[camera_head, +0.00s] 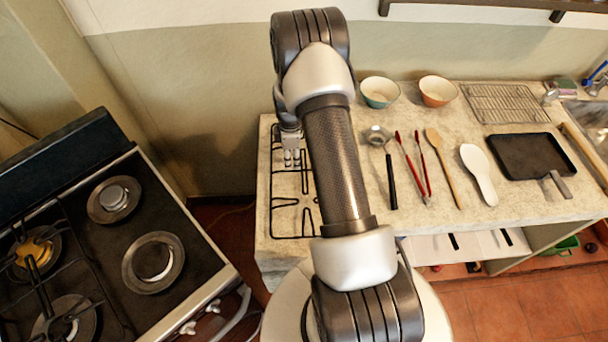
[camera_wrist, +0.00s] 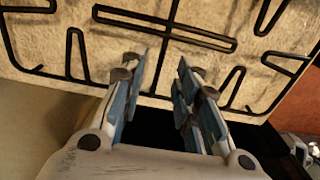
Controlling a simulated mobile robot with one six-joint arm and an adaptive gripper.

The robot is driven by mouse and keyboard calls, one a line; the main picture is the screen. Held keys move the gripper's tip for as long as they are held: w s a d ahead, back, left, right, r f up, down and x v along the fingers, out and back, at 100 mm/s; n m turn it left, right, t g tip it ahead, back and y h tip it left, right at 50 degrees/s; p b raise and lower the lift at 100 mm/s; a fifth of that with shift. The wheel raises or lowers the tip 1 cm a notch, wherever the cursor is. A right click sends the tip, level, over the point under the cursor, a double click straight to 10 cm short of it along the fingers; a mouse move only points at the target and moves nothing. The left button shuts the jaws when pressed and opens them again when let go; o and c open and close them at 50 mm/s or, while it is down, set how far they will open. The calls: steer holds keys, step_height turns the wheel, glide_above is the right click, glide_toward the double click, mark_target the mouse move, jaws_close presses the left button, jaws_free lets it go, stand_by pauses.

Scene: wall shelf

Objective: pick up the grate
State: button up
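The grate (camera_head: 290,237) is a black wire frame lying flat on the left end of the stone counter in the head view. It fills the upper part of the wrist view (camera_wrist: 166,33), with a long central loop and smaller loops at its edge. My gripper (camera_head: 292,158) is over the grate in the head view, small and partly covered by my wrist. In the wrist view my gripper (camera_wrist: 163,70) is open, with two blue-padded fingers apart and the grate's edge seen between and beyond them. I cannot tell whether the fingers touch it. My arm hides its right side in the head view.
A stove (camera_head: 120,235) stands left, separated from the counter (camera_head: 345,215) by a gap. Two bowls (camera_head: 380,103) (camera_head: 437,104), a ladle (camera_head: 390,180), red tongs (camera_head: 410,165), wooden spoon (camera_head: 440,160), white spoon rest (camera_head: 478,170), black pan (camera_head: 525,155) and wire rack (camera_head: 500,118) lie right.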

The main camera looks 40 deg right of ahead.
mark_target(293, 171)
steer(key=shift+s+f+b, duration=0.1)
steer(key=shift+f+b, duration=0.95)
steer(key=shift+f, duration=2.55)
steer(key=shift+r, duration=0.1)
steer(key=shift+c, duration=0.3)
jaws_close()
